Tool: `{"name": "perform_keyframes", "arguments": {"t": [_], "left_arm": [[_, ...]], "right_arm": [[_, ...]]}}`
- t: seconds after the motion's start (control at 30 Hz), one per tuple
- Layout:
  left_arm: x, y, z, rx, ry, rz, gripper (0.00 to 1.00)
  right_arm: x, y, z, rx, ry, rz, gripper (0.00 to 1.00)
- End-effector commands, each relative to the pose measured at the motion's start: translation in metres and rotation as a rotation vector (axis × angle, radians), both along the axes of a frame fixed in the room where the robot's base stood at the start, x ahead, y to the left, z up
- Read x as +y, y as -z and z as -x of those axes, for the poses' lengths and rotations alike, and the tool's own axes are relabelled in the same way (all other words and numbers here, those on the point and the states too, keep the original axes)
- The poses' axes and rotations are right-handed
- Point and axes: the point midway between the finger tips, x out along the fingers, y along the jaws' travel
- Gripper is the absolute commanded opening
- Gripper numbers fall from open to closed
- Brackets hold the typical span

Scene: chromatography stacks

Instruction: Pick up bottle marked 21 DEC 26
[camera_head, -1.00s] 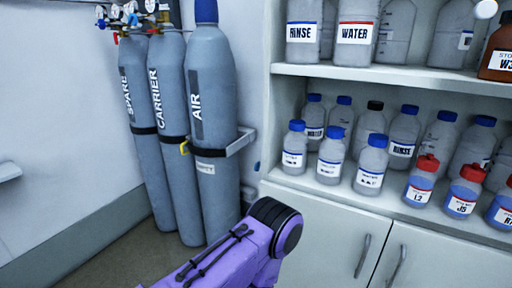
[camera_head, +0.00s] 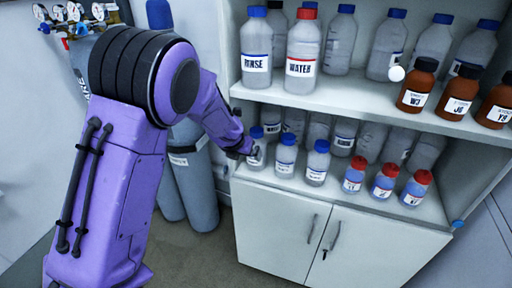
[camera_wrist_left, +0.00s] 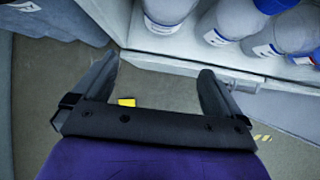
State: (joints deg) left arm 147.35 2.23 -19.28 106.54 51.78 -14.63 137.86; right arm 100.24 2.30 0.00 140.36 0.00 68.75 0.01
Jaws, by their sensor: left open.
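Three blue-capped bottles stand at the front left of the lower shelf: the left one (camera_head: 257,152), the middle one (camera_head: 286,156) and the right one (camera_head: 317,164). Their small labels are too small to read, so I cannot tell which is marked 21 DEC 26. My left gripper (camera_head: 240,152) is at the shelf's left end, beside the left bottle, partly hidden by my arm. In the left wrist view the gripper (camera_wrist_left: 158,68) is open and empty, with bottle bases (camera_wrist_left: 168,14) just beyond its fingertips. The right gripper is not in view.
Red-capped bottles (camera_head: 384,182) stand farther right on the lower shelf (camera_head: 330,195); more bottles crowd behind. The upper shelf holds RINSE (camera_head: 256,62), WATER (camera_head: 301,67) and brown bottles (camera_head: 417,98). Gas cylinders (camera_head: 199,185) stand left of the cabinet (camera_head: 280,235).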

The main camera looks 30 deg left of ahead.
Motion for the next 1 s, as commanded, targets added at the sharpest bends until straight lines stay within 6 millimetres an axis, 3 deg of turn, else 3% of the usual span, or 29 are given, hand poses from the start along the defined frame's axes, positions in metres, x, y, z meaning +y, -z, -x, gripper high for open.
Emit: {"name": "perform_keyframes", "arguments": {"t": [0.1,0.3,0.5,0.7,1.0], "left_arm": [[0.007,-0.002,-0.032,0.002,0.005,-0.005,1.0],[0.017,-0.001,-0.071,0.003,0.004,-0.004,1.0],[0.022,0.0,-0.088,0.003,0.004,-0.006,1.0],[0.026,0.034,-0.108,0.004,0.004,-0.004,1.0],[0.027,0.044,-0.113,0.002,0.003,-0.004,1.0]], "right_arm": [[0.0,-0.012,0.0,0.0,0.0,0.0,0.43],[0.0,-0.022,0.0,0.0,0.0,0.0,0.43],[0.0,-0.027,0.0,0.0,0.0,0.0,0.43],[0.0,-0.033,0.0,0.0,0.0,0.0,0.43],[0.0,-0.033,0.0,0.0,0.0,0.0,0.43]]}}
